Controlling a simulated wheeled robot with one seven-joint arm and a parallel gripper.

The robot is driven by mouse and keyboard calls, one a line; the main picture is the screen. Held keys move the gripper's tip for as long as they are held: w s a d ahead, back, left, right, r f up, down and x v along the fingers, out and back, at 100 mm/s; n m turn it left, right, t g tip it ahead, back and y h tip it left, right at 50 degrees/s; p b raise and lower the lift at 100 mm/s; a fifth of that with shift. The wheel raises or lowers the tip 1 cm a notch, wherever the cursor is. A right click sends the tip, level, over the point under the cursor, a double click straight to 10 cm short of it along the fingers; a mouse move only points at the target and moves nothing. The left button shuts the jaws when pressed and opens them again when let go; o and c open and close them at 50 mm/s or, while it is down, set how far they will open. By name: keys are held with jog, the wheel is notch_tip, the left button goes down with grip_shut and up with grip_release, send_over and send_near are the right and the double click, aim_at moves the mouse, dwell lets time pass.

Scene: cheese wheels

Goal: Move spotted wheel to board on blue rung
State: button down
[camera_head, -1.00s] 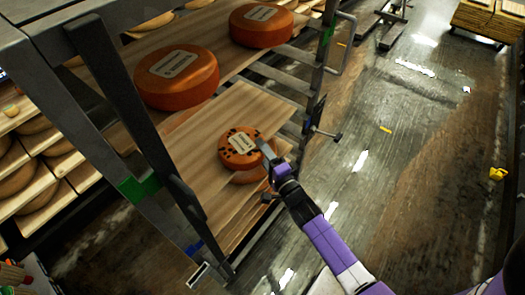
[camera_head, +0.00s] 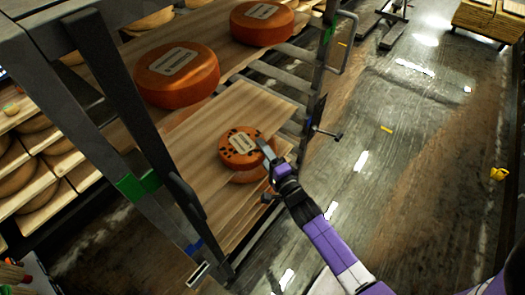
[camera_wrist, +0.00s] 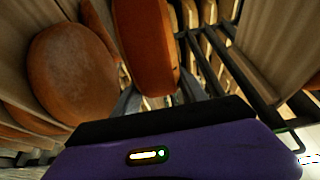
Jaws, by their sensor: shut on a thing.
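The spotted wheel (camera_head: 240,146), orange with dark spots and a pale label, is in the rack over the pale wooden boards. My gripper (camera_head: 266,150) reaches in from the right and is shut on the wheel's right edge. In the wrist view the held wheel (camera_wrist: 146,45) stands between my fingers. More orange shows just under the spotted wheel, mostly hidden; I cannot tell if it is another wheel. A blue mark (camera_head: 194,248) is low on the near post, close to the lower boards (camera_head: 222,232). I cannot tell whether the spotted wheel touches a board.
Two plain orange wheels (camera_head: 177,75) (camera_head: 262,23) sit on the upper board. A green mark (camera_head: 136,187) is higher on the near grey post. A crank handle (camera_head: 328,134) sticks out at the rack's right side. The floor to the right is mostly clear.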

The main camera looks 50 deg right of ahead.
jog(key=c, duration=0.6)
grip_release()
jog(key=shift+r, duration=0.2)
jog(key=shift+o, duration=0.2)
jog(key=shift+f, duration=0.1)
jog(key=shift+s+f, duration=0.1)
jog(key=shift+f, duration=0.2)
jog(key=b+v, duration=0.1)
jog(key=v, duration=0.6)
jog(key=shift+s+a+r, duration=0.15)
jog(key=shift+s+r, duration=0.1)
jog(key=shift+s, duration=0.05)
